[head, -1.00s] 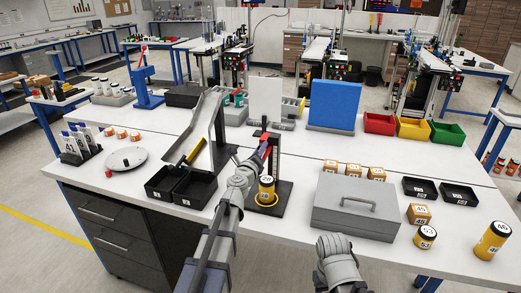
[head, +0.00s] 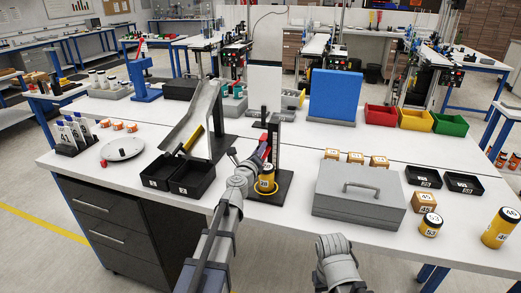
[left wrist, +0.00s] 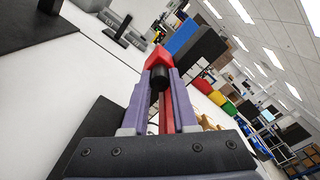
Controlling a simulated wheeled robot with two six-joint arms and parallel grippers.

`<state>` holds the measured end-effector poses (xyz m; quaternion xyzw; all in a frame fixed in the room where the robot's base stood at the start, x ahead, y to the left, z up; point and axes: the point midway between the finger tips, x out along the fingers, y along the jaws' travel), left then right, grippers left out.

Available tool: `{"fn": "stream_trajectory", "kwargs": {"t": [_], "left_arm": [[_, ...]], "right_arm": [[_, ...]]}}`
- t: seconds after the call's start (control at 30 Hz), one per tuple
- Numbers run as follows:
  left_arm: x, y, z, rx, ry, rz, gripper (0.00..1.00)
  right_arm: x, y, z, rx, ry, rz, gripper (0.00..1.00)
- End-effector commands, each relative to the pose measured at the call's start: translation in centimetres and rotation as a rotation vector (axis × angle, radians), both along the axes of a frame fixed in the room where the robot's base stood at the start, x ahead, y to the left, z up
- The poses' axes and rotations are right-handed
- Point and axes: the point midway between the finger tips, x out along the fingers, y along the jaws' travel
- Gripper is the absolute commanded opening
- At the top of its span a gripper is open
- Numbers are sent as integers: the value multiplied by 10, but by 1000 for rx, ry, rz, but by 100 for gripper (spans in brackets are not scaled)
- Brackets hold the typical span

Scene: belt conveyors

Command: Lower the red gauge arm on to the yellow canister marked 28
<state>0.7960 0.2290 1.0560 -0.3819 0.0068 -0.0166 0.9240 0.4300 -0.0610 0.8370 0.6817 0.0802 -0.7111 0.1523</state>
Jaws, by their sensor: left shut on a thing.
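The yellow canister (head: 266,178) with a dark lid stands upright on a black stand (head: 279,185) with a yellow ring at its foot; its number is too small to read surely. The red gauge arm (head: 266,152) is above the canister's lid, beside the stand's dark upright post. My left gripper (head: 259,156) is shut on the gauge arm. In the left wrist view, the purple fingers (left wrist: 160,82) close around a black piece below the arm's red end (left wrist: 158,57). Whether the arm touches the lid is hidden.
A grey toolbox (head: 359,207) is right of the stand. Two black bins (head: 178,174) and a metal chute (head: 196,115) are to its left. Other yellow canisters (head: 430,225) are at the right edge. A blue board (head: 335,95) stands behind.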

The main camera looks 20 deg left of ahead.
Motion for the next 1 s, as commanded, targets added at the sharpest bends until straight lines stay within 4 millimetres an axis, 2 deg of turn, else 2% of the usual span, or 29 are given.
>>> {"fn": "stream_trajectory", "kwargs": {"t": [0.03, 0.13, 0.5, 0.53, 0.6, 0.77, 1.0], "left_arm": [[0, 5, -17, 0, 0, 11, 0], [0, 5, -26, 0, 0, 11, 0], [-1, 5, -26, 2, 1, 12, 0], [-1, 5, -26, 1, 1, 12, 30], [-1, 5, -26, 1, 0, 11, 38], [0, 3, -26, 1, 0, 7, 56], [0, 2, -26, 0, 0, 4, 57]], "right_arm": [[0, 0, -17, 0, 0, 0, 50], [0, 0, -26, 0, 0, 0, 50], [0, 0, -26, 0, 0, 0, 50], [0, 0, -26, 0, 0, 0, 50], [0, 0, -26, 0, 0, 0, 50], [0, 0, -26, 0, 0, 0, 50], [0, 0, -26, 0, 0, 0, 50]]}}
